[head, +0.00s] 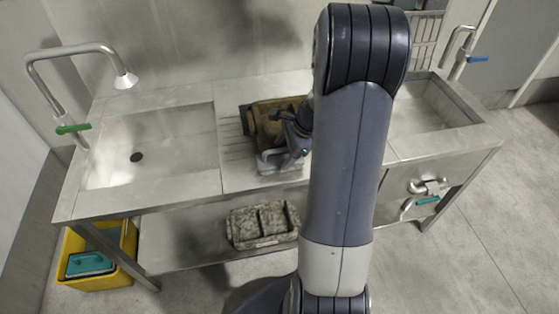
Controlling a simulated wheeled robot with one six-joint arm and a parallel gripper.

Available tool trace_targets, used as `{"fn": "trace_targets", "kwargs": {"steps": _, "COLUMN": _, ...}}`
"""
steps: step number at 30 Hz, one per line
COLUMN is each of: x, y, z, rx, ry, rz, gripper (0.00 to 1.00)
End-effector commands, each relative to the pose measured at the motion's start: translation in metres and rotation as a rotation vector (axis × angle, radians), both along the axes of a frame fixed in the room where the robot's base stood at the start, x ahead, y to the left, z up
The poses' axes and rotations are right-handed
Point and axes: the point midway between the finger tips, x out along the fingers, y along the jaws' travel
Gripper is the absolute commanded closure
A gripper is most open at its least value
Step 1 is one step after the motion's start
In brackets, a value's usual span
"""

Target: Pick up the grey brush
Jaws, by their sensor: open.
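A light grey piece that looks like the grey brush (268,165) lies near the front edge of the ribbed drainboard, between the two sinks. My gripper (284,153) is right over it, at its back right side, and hides part of it. The gripper is open. The fingertips are small and dark here, and I cannot tell whether they touch the brush or stand around its handle.
A brown tray (268,112) lies just behind the brush. Sinks are at left (150,150) and right (428,108), with taps. A speckled tray (262,224) sits on the lower shelf.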

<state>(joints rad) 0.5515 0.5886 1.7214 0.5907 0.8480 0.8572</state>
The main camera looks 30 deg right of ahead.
Motion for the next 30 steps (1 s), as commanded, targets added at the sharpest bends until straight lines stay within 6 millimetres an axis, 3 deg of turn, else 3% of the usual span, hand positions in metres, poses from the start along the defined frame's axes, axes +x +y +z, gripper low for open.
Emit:
{"fn": "trace_targets", "kwargs": {"steps": 6, "x": 0.007, "y": 0.009, "z": -0.025, "rx": 0.000, "ry": 0.001, "rz": 0.001, "gripper": 0.32}}
{"fn": "trace_targets", "kwargs": {"steps": 14, "x": 0.008, "y": 0.009, "z": -0.028, "rx": -0.001, "ry": 0.000, "rz": 0.001, "gripper": 0.32}}
{"fn": "trace_targets", "kwargs": {"steps": 28, "x": 0.007, "y": 0.009, "z": -0.027, "rx": -0.001, "ry": 0.000, "rz": 0.001, "gripper": 0.68}}
{"fn": "trace_targets", "kwargs": {"steps": 30, "x": 0.008, "y": 0.009, "z": -0.027, "rx": -0.001, "ry": -0.001, "rz": 0.000, "gripper": 0.70}}
